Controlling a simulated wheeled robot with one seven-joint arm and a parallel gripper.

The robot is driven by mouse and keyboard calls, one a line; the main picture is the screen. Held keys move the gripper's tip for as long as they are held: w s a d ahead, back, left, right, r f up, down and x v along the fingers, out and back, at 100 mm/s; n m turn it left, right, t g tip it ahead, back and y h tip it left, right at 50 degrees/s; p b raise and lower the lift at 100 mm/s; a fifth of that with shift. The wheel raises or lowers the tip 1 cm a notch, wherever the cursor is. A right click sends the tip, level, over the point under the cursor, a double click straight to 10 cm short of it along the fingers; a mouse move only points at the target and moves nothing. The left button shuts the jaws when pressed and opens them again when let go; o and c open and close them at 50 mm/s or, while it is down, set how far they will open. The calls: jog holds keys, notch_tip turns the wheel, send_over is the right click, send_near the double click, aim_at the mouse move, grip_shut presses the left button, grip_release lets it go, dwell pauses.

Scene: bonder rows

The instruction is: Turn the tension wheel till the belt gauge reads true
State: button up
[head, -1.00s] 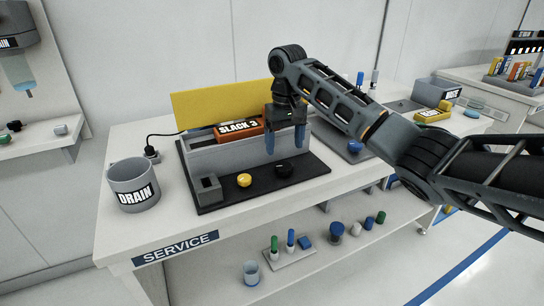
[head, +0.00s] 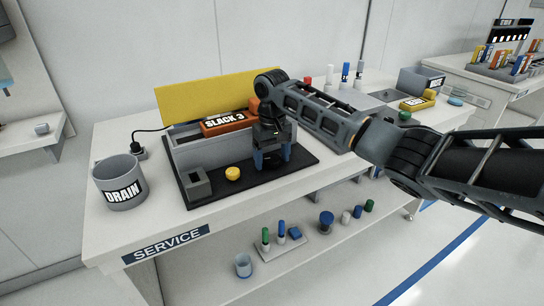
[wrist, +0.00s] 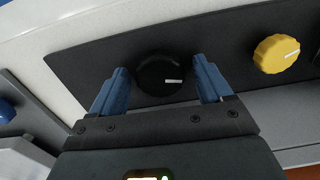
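An orange block lettered SLACK 3 (head: 224,124) lies on the grey machine (head: 205,150) on the bench. In front is a black base plate (head: 208,199) with a yellow knob (head: 233,173), also at right in the wrist view (wrist: 276,54). A round black knob (wrist: 158,80) with a white mark sits between my two blue fingers in the wrist view; the mark points right. My gripper (head: 272,160) is low over the plate and open, a finger on each side of the black knob, with small gaps.
A grey DRAIN mug (head: 120,186) stands at the bench's left. A yellow panel (head: 200,93) rises behind the machine. A small grey block with a hole (head: 196,186) sits on the plate's left end. Bottles and a grey bin (head: 418,82) stand farther right.

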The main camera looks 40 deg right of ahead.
jog(key=c, duration=1)
jog(key=shift+r+n+p, duration=0.1)
jog(key=shift+n+p, duration=0.2)
jog(key=shift+p, duration=0.1)
